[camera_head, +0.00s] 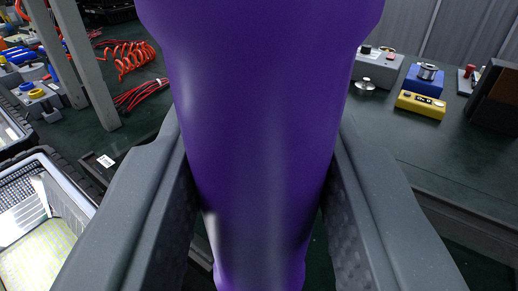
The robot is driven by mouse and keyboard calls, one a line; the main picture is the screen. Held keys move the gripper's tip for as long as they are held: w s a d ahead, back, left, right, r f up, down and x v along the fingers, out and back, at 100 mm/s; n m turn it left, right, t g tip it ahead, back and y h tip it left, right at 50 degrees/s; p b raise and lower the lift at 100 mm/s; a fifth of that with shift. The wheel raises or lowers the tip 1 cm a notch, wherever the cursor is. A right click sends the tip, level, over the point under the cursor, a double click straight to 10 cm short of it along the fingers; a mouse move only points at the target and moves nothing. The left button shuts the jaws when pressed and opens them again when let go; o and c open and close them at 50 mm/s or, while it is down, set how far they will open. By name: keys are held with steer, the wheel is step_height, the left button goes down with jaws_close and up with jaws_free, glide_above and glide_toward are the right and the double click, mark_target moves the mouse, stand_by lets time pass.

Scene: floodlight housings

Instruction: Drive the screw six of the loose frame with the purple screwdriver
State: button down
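The purple screwdriver (265,120) fills the middle of the view, its thick handle upright between the two fingers. My gripper (262,215) is shut on the handle, with a dark grey finger against each side. The screwdriver's tip is out of view. Part of a floodlight housing (70,190) with a pale frame and a yellowish panel inside shows at the lower left. A piece of another housing (12,132) shows at the left edge. I cannot tell which is the loose frame, and screw six cannot be made out.
Red coiled hose (128,57) lies at the back left near grey posts (95,85). At the back right are a yellow device (421,104), a blue box (424,82), a grey box (378,68) and a dark block (495,97).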

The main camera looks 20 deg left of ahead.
mark_target(259, 265)
steer(key=shift+f+b, duration=0.55)
steer(key=shift+f, duration=0.8)
steer(key=shift+s+f+b, duration=0.15)
steer(key=shift+f+b, duration=0.4)
steer(key=shift+f, duration=0.6)
stand_by(3.0)
steer(key=shift+r, duration=0.1)
steer(key=shift+r, duration=1.65)
steer(key=shift+r+p, duration=1)
steer(key=shift+r, duration=2.15)
